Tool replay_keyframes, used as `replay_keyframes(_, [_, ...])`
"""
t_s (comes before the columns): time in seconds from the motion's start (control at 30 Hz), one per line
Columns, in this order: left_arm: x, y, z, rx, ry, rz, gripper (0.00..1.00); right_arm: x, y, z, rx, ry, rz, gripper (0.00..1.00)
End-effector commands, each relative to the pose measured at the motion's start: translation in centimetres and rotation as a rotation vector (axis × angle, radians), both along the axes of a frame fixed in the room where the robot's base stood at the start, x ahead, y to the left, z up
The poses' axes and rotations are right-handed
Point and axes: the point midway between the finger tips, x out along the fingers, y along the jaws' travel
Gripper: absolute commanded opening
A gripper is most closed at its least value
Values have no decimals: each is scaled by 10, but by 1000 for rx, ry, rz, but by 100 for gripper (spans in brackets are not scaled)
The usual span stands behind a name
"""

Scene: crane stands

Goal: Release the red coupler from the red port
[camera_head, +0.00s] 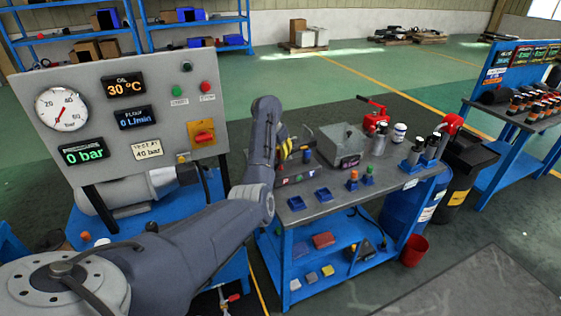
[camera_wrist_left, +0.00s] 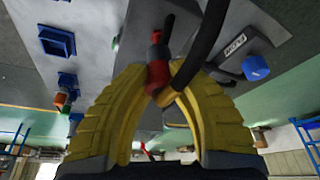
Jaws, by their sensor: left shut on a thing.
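My left gripper (camera_head: 287,149) reaches over the bench from the left, its yellow fingers partly hidden by my own wrist in the head view. In the left wrist view its two yellow fingers (camera_wrist_left: 158,88) are shut on the red coupler (camera_wrist_left: 157,62), which has a dark upper part and a brass-coloured lower end. A black hose (camera_wrist_left: 208,35) curves close beside it. In the head view the coupler is hidden by my arm. I cannot make out the red port or tell whether the coupler is still joined to it. My right gripper is not in view.
The bench (camera_head: 330,188) holds blue holders (camera_head: 323,195), an orange-topped piece (camera_head: 353,176), a grey box (camera_head: 341,146), a red tool (camera_head: 375,117) and bottles (camera_head: 416,151). The gauge panel (camera_head: 130,110) stands left, its green display reading 0 bar. A red bucket (camera_head: 413,251) stands on the floor.

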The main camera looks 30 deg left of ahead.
Motion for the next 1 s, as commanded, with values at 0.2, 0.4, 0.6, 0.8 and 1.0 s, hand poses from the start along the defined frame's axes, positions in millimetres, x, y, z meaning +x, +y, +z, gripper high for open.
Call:
replay_keyframes(0.2, [1,0,10,0,-1,-1,0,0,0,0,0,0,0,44])
replay_keyframes(0.4, [1,0,18,0,-2,0,0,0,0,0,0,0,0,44])
replay_keyframes(0.6, [0,0,22,0,-1,0,0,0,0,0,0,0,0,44])
replay_keyframes(0.8, [0,0,23,0,0,0,0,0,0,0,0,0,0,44])
replay_keyframes(1.0, [1,0,24,0,-1,0,0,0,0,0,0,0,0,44])
